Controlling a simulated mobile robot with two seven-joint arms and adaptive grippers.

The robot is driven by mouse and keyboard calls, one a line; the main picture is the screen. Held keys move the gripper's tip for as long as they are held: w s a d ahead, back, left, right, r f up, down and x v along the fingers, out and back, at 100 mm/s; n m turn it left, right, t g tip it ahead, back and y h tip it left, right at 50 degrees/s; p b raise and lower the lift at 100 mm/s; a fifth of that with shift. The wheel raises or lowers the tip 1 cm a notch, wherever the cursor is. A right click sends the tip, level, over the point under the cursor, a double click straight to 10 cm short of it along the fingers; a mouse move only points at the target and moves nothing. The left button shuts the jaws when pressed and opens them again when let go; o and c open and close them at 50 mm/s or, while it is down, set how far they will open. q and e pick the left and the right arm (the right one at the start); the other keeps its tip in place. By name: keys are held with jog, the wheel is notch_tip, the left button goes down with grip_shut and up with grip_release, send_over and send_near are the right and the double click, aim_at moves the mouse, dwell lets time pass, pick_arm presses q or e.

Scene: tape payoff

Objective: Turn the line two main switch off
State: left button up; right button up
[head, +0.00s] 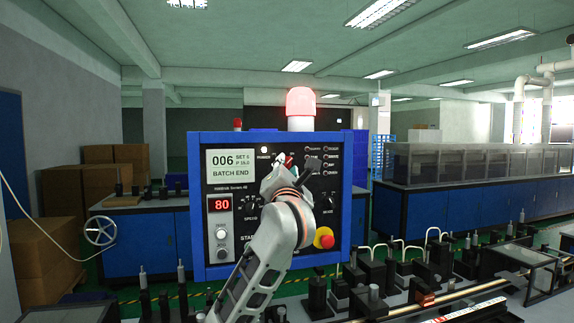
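A blue-framed control panel (196,205) with a dark face stands in the middle of the head view. My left gripper (292,168) is in front of the panel's upper middle, with its arm rising from below. It covers the middle of the face. No main switch can be clearly made out. I cannot tell whether the fingers are open, shut or touching anything. My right gripper is not in view.
The panel carries a display (231,164) reading "006" and "BATCH END", a red "80" readout (221,205), dark knobs (327,202) and a red emergency button (324,238). A lit red beacon (300,103) stands on top. Machine fittings (374,300) crowd the lower right.

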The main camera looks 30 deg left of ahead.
pick_arm(q)
jog(key=shift+w+a+r, duration=0.1)
jog(key=shift+w+a, duration=0.2)
jog(key=shift+w, duration=0.1)
jog(key=shift+c, duration=0.4)
grip_shut()
